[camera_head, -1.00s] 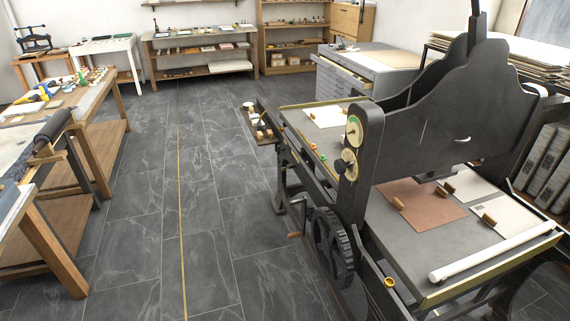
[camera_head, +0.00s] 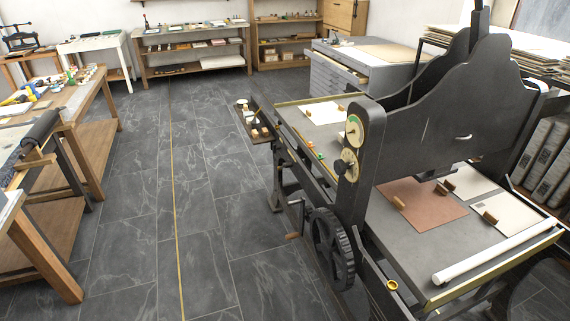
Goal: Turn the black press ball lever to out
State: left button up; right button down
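The black press (camera_head: 440,115) stands at the right, with a tall scalloped frame. A dark upright bar (camera_head: 480,18) rises from its top and is cut off by the upper picture edge. I cannot tell whether this bar is the ball lever, and no black ball shows clearly. Two round dials (camera_head: 354,130) sit on the press's near post. A spoked black wheel (camera_head: 331,250) and a crank with a wooden handle (camera_head: 293,236) are on its left side. Neither of my grippers is in view.
The press bed (camera_head: 385,235) carries a brown sheet (camera_head: 425,205), pale sheets and a white roll (camera_head: 495,252). A wide tiled aisle (camera_head: 215,210) is clear between the press and the wooden tables (camera_head: 90,110) at left. A grey drawer cabinet (camera_head: 360,72) stands behind.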

aim_at(286, 165)
jog(key=i+j+z, duration=0.3)
jog(key=i+j, duration=0.45)
jog(key=i+j+z, duration=0.3)
jog(key=i+j, duration=0.5)
jog(key=j, duration=0.1)
